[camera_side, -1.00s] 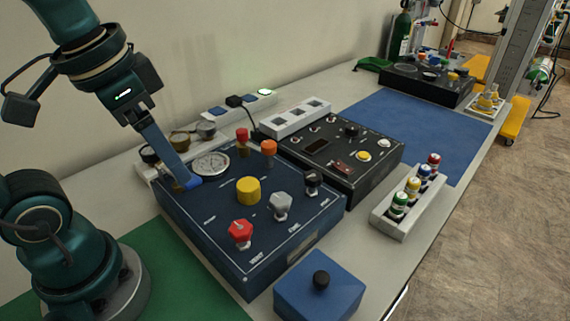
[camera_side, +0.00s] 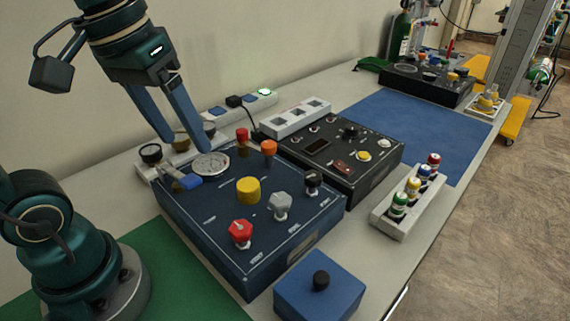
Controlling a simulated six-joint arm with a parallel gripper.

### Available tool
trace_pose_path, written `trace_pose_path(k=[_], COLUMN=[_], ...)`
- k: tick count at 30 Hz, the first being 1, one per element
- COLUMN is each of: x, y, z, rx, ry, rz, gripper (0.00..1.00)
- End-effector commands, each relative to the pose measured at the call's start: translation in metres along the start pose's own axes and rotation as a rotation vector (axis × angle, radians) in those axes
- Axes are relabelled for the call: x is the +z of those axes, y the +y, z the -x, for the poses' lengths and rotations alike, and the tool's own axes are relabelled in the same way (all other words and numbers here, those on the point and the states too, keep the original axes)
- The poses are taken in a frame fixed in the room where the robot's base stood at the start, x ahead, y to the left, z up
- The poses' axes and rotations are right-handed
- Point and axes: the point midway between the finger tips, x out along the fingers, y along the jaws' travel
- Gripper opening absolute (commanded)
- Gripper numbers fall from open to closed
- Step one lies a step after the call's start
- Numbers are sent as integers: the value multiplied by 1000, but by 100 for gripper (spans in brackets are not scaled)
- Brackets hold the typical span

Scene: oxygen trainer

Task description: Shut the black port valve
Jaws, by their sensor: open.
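The black port valve knob (camera_side: 313,181) stands at the right end of a row on the dark blue panel box (camera_side: 262,262), beside a grey knob (camera_side: 280,203) and a red knob (camera_side: 240,232). I cannot tell from its look whether the valve is open or shut. My gripper (camera_side: 186,144) hangs above the back left of the panel, fingers spread and empty. It is well left of the black knob and apart from it. A blue-handled lever (camera_side: 190,182) lies below the fingers, near a round gauge (camera_side: 211,165).
A yellow knob (camera_side: 248,190), a red-topped fitting (camera_side: 242,138) and an orange-topped fitting (camera_side: 269,149) rise from the panel. A black control box (camera_side: 360,185) stands just right of it. A small blue box (camera_side: 318,290) sits in front. The blue mat (camera_side: 425,125) is clear.

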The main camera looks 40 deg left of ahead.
Motion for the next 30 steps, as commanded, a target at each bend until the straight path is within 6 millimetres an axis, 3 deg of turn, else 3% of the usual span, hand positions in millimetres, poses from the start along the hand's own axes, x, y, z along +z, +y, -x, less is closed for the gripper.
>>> trace_pose_path(k=[11,18,21,30], x=[-71,-116,-124,-117], y=[54,88,96,100], z=[-17,-64,-86,-122], rx=[175,178,146,66], ry=[-80,-269,-326,-378], rz=[1040,1679,1797,1814], gripper=[71,71,71,71])
